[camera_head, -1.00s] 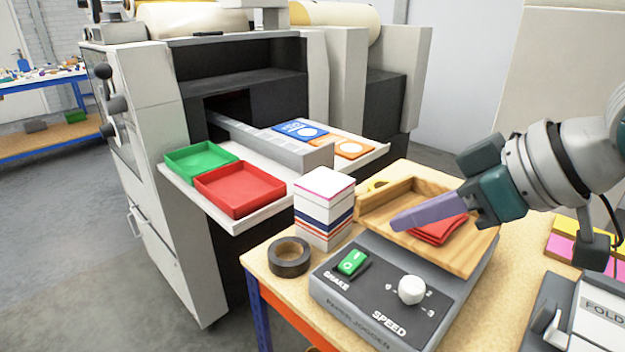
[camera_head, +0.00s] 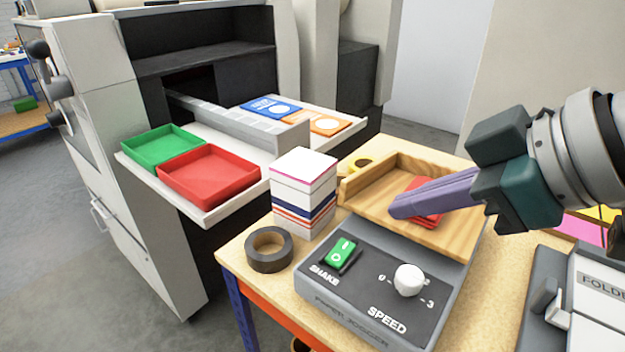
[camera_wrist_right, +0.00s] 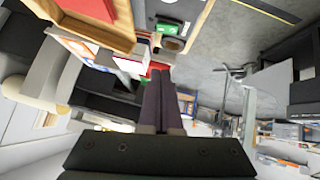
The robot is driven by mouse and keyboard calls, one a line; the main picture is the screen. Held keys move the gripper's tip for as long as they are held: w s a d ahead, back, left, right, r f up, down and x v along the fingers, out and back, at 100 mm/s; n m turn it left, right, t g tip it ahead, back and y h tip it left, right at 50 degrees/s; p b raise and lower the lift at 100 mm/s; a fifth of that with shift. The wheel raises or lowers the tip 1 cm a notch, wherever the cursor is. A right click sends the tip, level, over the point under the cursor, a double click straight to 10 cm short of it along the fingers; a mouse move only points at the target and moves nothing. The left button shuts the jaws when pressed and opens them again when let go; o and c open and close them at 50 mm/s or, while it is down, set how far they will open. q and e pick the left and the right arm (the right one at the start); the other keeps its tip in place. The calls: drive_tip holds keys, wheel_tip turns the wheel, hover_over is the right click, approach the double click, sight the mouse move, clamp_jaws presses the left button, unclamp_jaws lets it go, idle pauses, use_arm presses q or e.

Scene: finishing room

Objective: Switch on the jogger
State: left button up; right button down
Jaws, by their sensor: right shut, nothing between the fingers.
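The paper jogger (camera_head: 345,320) is a grey box on the wooden table, with a dark panel on its sloping front. A green rocker switch (camera_head: 341,251) marked SHAKE sits at the panel's left, and a white SPEED knob (camera_head: 408,280) at its right. A wooden tray (camera_head: 460,236) on top holds a red stack (camera_head: 418,190). My right gripper (camera_head: 399,207) is shut and empty, its purple fingers over the tray, up and right of the switch. The green switch also shows in the right wrist view (camera_wrist_right: 167,27), near its top. My left gripper is out of view.
A black tape roll (camera_head: 268,250) and a paper stack (camera_head: 303,192) stand left of the jogger. A machine shelf beyond holds a green tray (camera_head: 160,150) and a red tray (camera_head: 208,180). A folder (camera_head: 585,300) stands at the right.

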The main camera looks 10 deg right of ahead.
drive_tip(key=b, duration=0.1)
approach(338, 241)
drive_tip(key=w+a, duration=0.2)
drive_tip(key=w, duration=0.1)
drive_tip(key=shift+a, duration=0.25)
drive_tip(key=f, duration=0.3)
drive_tip(key=shift+w+d+f, duration=0.1)
drive_tip(key=shift+w+d, duration=0.05)
drive_tip(key=shift+w, duration=0.1)
drive_tip(key=shift+d+f+b, duration=0.1)
drive_tip(key=shift+f+b, duration=0.2)
drive_tip(key=shift+f, duration=0.1)
